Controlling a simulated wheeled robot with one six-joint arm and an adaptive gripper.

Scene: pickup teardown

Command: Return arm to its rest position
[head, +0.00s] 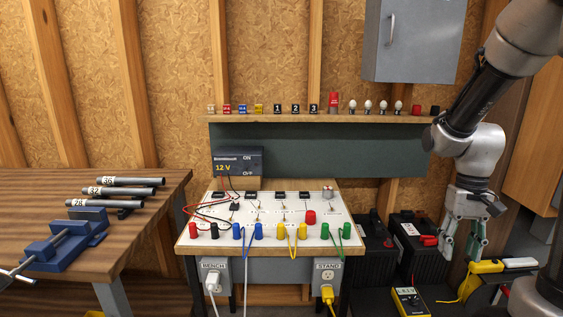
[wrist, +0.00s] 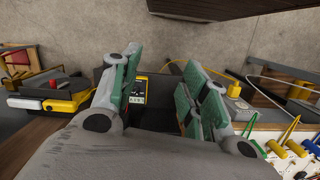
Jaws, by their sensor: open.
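My arm reaches down from the upper right of the head view. My gripper (head: 462,240) hangs with its fingers pointing down, to the right of the white test panel (head: 265,212). It is open, with nothing between its green-padded fingers. The wrist view shows the two fingers (wrist: 155,95) spread apart, with a yellow multimeter (wrist: 139,90) visible beyond the gap. In the head view, the multimeter (head: 410,301) lies below and left of the gripper.
Black batteries (head: 408,250) stand behind and left of my gripper. A yellow tool (head: 500,266) lies to its right. A grey cabinet (head: 415,40) hangs on the wall above. A wooden bench (head: 150,215) with a blue vise (head: 62,240) stands at left.

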